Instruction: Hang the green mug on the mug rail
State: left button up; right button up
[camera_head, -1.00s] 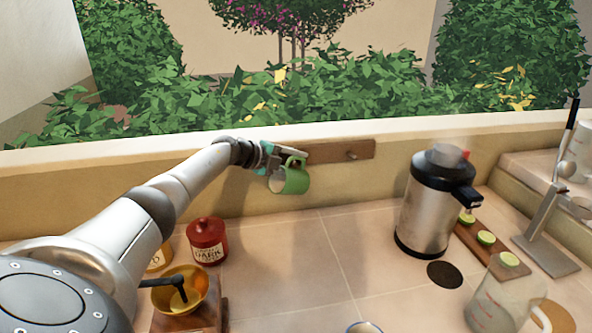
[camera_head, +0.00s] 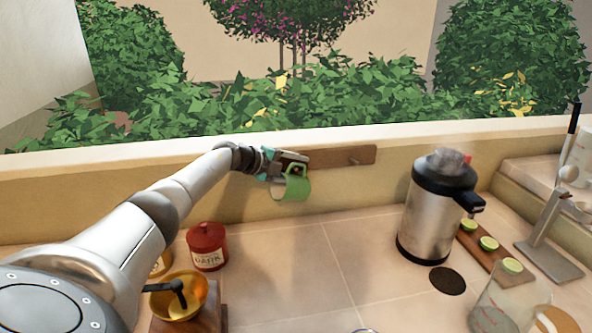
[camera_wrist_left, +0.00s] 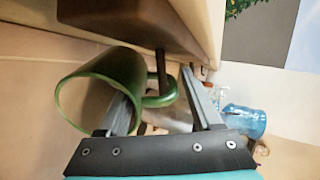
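The green mug (camera_head: 291,187) is at the left part of the wooden mug rail (camera_head: 338,157) on the back wall. In the left wrist view the mug (camera_wrist_left: 90,95) lies tilted, its mouth facing left, with its handle (camera_wrist_left: 165,98) to the right. A peg (camera_wrist_left: 161,68) of the rail reaches down to the handle and appears to pass into its loop. My left gripper (camera_wrist_left: 160,90) has its fingers spread apart, with the handle between them; one finger overlaps the mug's side. In the head view the gripper (camera_head: 284,166) partly hides the mug's top. My right gripper is not in view.
Another peg (camera_head: 353,161) on the rail's right is bare. A steel dispenser (camera_head: 425,215) stands right on the counter, beside a board with lime halves (camera_head: 488,243). A red jar (camera_head: 207,247) and a golden bowl (camera_head: 180,296) are at the left. The middle counter is clear.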

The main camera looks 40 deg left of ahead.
pick_arm(q)
jog(key=o, duration=0.3)
jog(key=shift+o, duration=0.2)
jog(key=shift+f, duration=0.1)
jog(key=shift+s, duration=0.1)
jog(key=shift+s+a+r, duration=0.15)
jog(key=shift+s+r, duration=0.1)
jog(key=shift+s, duration=0.15)
jog(key=p+v, duration=0.1)
jog(key=v, duration=0.5)
jog(key=shift+s+r, duration=0.1)
jog(key=shift+s, duration=0.1)
jog(key=p+v, duration=0.3)
jog(key=v, duration=0.4)
jog(key=shift+s+r, duration=0.25)
jog(key=shift+r, duration=0.05)
